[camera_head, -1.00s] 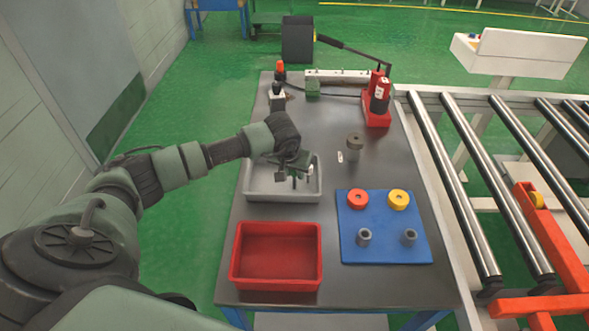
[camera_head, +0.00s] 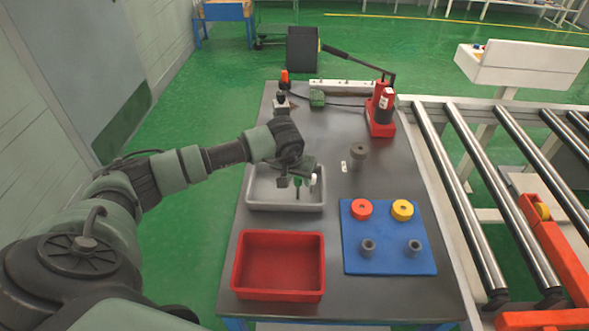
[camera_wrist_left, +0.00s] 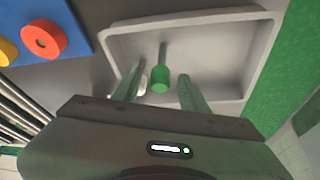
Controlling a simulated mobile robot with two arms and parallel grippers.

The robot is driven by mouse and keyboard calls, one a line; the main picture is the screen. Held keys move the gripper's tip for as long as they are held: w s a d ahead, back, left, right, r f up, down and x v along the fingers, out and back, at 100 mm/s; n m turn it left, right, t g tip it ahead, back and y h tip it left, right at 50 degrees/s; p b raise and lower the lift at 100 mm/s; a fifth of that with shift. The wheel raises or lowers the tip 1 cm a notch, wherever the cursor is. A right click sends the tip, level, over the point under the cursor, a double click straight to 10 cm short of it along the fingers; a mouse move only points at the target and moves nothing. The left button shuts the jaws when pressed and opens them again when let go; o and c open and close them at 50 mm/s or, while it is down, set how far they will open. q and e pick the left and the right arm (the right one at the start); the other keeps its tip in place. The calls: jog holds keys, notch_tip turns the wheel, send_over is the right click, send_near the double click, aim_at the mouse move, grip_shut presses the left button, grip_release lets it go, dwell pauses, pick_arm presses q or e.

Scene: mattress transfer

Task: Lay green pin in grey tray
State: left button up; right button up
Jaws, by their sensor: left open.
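The grey tray (camera_head: 262,206) lies on the dark table, left of the middle. The green pin (camera_head: 298,182) is over or in the tray, its grey shaft below the green end. In the left wrist view the green pin (camera_wrist_left: 161,78) shows against the tray floor (camera_wrist_left: 205,60), between the two fingers. I cannot tell if it touches the floor. My left gripper (camera_head: 297,175) is above the tray; in the wrist view its fingers (camera_wrist_left: 159,90) are spread apart, with a gap on both sides of the pin. My right gripper is not in view.
A white-topped piece (camera_head: 313,181) is beside the green pin, partly hidden in the wrist view. A red bin (camera_head: 278,294) is nearer me. A blue mat (camera_head: 388,258) with red and yellow rings and grey cylinders is right. A grey knobbed part (camera_head: 358,152) stands behind.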

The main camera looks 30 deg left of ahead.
pick_arm(q)
jog(key=a+b+v, duration=0.1)
jog(key=b+v, duration=0.1)
jog(key=v, duration=0.8)
jog(key=shift+s+d, duration=0.15)
jog(key=shift+d, duration=0.3)
